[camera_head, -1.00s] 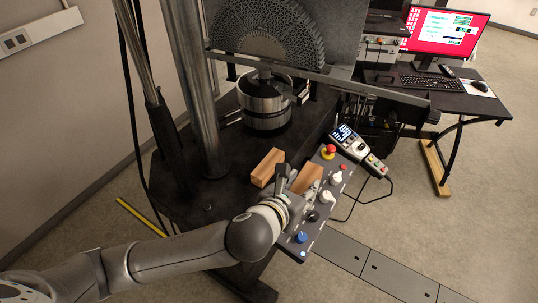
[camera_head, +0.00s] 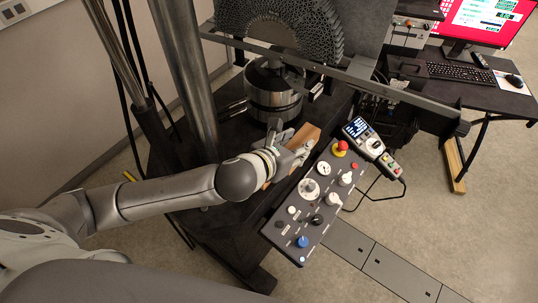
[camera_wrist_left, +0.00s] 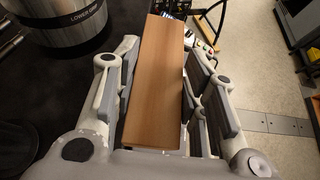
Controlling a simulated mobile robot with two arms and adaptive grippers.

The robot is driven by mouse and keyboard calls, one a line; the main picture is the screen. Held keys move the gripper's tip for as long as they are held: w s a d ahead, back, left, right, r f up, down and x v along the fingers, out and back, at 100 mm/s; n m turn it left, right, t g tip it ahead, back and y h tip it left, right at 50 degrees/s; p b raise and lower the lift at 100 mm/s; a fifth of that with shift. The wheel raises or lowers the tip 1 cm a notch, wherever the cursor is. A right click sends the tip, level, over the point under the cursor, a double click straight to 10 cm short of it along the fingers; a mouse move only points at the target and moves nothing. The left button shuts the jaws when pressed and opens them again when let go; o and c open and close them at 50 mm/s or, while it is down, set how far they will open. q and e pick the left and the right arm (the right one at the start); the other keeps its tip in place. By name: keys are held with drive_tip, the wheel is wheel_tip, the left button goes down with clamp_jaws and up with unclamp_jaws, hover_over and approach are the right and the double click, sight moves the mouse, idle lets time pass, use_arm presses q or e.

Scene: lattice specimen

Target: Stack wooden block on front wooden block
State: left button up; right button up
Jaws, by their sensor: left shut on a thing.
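A light brown wooden block (camera_head: 305,137) is between the fingers of my left gripper (camera_head: 291,147) in the head view, over the dark machine table. In the left wrist view the block (camera_wrist_left: 157,75) runs lengthwise between the two fingers, and the gripper (camera_wrist_left: 155,90) is shut on it. A second wooden block is not clearly distinguishable; the held block and my gripper cover that spot. I cannot tell whether the held block touches anything below it. My right gripper is not in view.
A control panel (camera_head: 331,180) with knobs and a red button stands just right of my gripper. A steel cylinder (camera_head: 274,92) and a thick column (camera_head: 186,75) stand behind and left. A handheld controller (camera_head: 370,138) lies beyond the panel.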

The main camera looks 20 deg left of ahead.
use_arm(q)
drive_tip(key=a+f+b, duration=0.2)
drive_tip(key=w+a+f+b, duration=0.1)
drive_tip(key=a+f+b, duration=0.1)
drive_tip(key=b, duration=0.1)
drive_tip(key=a+f+b, duration=0.2)
drive_tip(key=shift+w, duration=0.4)
drive_tip(key=shift+a+f, duration=0.1)
drive_tip(key=shift+a, duration=0.05)
drive_tip(key=shift+a+f+b, duration=0.15)
drive_tip(key=shift+a+b, duration=0.05)
drive_tip(key=shift+b, duration=0.25)
drive_tip(key=f+b, duration=0.3)
drive_tip(key=shift+a+f+b, duration=0.2)
drive_tip(key=shift+a+b, duration=0.05)
drive_tip(key=shift+b, duration=0.15)
drive_tip(key=shift+f, duration=0.2)
drive_tip(key=shift+r, duration=0.1)
drive_tip(key=shift+f, duration=0.2)
drive_tip(key=o, duration=1)
drive_tip(key=shift+o, duration=0.3)
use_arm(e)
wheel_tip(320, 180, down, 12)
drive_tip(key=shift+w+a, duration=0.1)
use_arm(q)
drive_tip(key=shift+r, duration=0.1)
